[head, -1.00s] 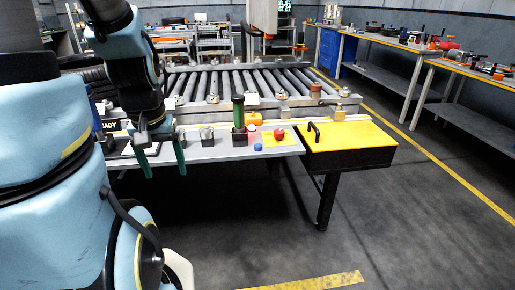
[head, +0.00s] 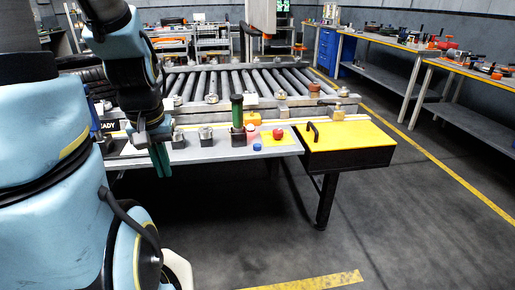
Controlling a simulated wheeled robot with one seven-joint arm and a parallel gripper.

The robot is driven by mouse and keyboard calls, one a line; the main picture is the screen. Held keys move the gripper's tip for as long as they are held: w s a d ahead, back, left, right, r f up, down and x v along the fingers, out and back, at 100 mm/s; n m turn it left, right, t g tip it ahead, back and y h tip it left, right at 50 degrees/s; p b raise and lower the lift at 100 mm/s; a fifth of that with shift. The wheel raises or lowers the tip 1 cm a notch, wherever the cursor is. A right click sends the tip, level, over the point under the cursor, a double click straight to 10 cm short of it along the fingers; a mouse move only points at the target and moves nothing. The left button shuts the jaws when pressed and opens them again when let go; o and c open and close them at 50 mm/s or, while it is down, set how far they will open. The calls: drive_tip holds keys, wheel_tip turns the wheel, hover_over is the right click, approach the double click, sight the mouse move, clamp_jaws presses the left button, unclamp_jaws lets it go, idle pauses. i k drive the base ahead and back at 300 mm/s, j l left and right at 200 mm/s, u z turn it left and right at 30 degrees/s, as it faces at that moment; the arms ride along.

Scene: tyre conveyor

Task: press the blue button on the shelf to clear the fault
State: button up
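A green cylinder (head: 237,112) in a black holder and a dark block with a metal top (head: 206,137) stand between my gripper and the button. A yellow-topped box (head: 345,137) adjoins the shelf on the right. The roller conveyor (head: 235,84) runs behind.

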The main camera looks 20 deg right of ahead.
sight(256, 146)
drive_tip(key=u, duration=0.65)
drive_tip(key=k+l+u, duration=0.15)
drive_tip(key=l+u, duration=0.3)
drive_tip(key=k+l+u, duration=0.15)
drive_tip(key=u, duration=0.3)
drive_tip(key=k+l+u, duration=0.25)
drive_tip(key=u, duration=0.2)
drive_tip(key=k+l+u, duration=0.1)
drive_tip(key=k, duration=0.25)
drive_tip(key=k+l+u, duration=0.1)
drive_tip(key=k+l, duration=0.15)
drive_tip(key=k, duration=0.15)
drive_tip(key=k+l+u, duration=0.1)
drive_tip(key=k, duration=0.25)
